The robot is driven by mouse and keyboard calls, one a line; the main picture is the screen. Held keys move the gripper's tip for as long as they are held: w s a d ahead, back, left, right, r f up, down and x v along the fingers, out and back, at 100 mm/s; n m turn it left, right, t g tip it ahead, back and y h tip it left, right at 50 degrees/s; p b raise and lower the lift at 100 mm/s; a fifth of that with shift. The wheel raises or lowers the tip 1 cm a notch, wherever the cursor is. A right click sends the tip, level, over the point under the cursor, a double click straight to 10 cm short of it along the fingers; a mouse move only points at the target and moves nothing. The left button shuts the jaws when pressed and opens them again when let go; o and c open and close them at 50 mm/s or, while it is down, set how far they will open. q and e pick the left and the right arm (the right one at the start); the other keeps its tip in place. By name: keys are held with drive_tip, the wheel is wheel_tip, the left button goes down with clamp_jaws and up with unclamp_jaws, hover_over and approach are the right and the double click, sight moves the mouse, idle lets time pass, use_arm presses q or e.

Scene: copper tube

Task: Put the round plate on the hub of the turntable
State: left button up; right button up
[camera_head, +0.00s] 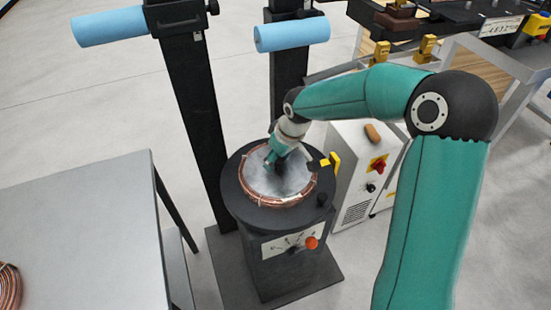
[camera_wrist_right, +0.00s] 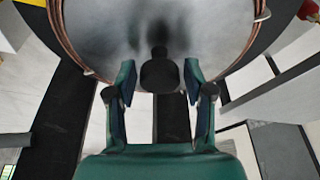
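The round grey plate (camera_head: 262,183) lies flat on top of the black turntable (camera_head: 233,196), with a copper tube coil (camera_head: 268,203) around its edge. In the right wrist view the plate (camera_wrist_right: 215,30) has a dark knob (camera_wrist_right: 160,75) standing at its middle. My right gripper (camera_head: 275,158) is over the middle of the plate. In the wrist view its fingers (camera_wrist_right: 160,82) are apart, one on each side of the knob, with narrow gaps showing. The hub is hidden under the plate. My left gripper is not in view.
A grey table (camera_head: 85,230) stands at the left, with another copper coil (camera_head: 8,288) at its edge. Black posts with blue rollers (camera_head: 292,34) rise behind the turntable. A white cabinet (camera_head: 350,185) with a red switch stands close at its right.

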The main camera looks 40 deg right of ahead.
drive_tip(key=shift+r, duration=0.1)
drive_tip(key=v, duration=1.2)
drive_tip(key=shift+s, duration=0.1)
idle(0.4)
